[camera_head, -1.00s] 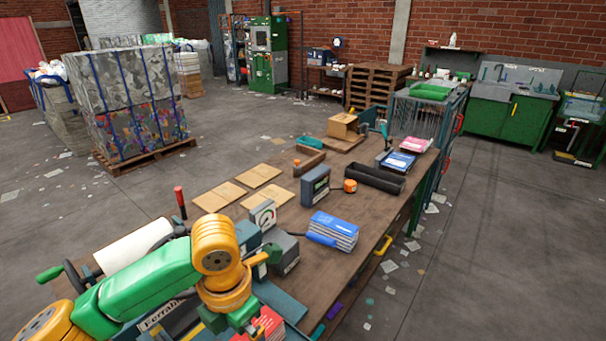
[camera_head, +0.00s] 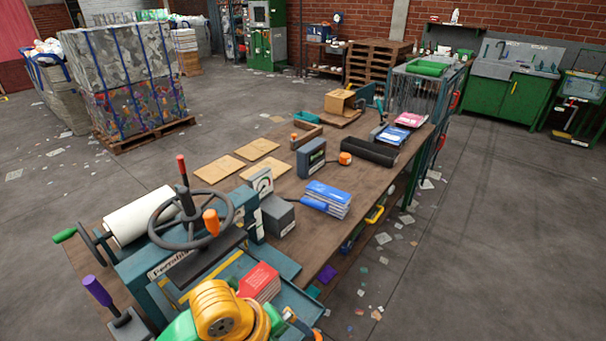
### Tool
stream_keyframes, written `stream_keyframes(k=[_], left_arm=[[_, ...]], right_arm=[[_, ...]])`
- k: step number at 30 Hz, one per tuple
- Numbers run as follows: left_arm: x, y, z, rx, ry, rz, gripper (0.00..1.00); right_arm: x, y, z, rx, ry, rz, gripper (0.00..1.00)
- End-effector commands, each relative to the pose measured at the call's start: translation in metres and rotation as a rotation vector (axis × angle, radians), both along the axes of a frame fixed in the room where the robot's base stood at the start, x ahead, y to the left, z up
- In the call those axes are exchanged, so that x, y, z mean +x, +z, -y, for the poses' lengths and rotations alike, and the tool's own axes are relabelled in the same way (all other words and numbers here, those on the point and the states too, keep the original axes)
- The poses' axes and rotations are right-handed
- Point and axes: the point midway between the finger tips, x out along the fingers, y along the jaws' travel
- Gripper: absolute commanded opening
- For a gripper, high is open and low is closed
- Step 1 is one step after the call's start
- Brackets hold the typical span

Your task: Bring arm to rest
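My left arm, with a yellow joint and a green link, shows at the bottom edge. It is low in front of the green bench press (camera_head: 150,285) with its black handwheel (camera_head: 190,243). My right arm and gripper are out of view. A stack of red booklets (camera_head: 260,283) lies on the press bed, just beyond the yellow joint.
The wooden workbench (camera_head: 335,225) carries blue booklets (camera_head: 327,198), a grey meter box (camera_head: 311,158), a black tray (camera_head: 369,152), cardboard sheets (camera_head: 219,168) and a white paper roll (camera_head: 140,214). Open floor (camera_head: 480,260) lies to the right. A strapped bale (camera_head: 125,70) stands at the back left.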

Motion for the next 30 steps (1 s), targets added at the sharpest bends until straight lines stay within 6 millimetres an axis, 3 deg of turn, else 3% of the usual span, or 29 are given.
stream_keyframes(k=[4, 8, 14, 18, 24, 30], left_arm=[[-0.014, -0.024, -0.007, -0.157, 0.597, -0.168, 1.0], [-0.027, -0.044, -0.034, -0.246, 1.13, -0.297, 1.0], [-0.061, -0.07, -0.094, -0.308, 1.823, -0.383, 1.0], [-0.095, -0.081, -0.142, -0.323, 2.249, -0.352, 1.0], [-0.086, -0.173, -0.137, -0.274, 2.236, -0.377, 1.0], [-0.102, -0.273, -0.137, -0.214, 2.234, -0.402, 1.0]], right_arm=[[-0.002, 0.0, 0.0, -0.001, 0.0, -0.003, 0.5], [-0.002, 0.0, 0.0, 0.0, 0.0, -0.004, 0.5], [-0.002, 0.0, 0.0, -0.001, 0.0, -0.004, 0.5], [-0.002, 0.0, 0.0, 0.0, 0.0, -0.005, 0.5], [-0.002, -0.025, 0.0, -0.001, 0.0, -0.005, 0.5], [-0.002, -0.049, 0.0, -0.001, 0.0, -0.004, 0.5]])
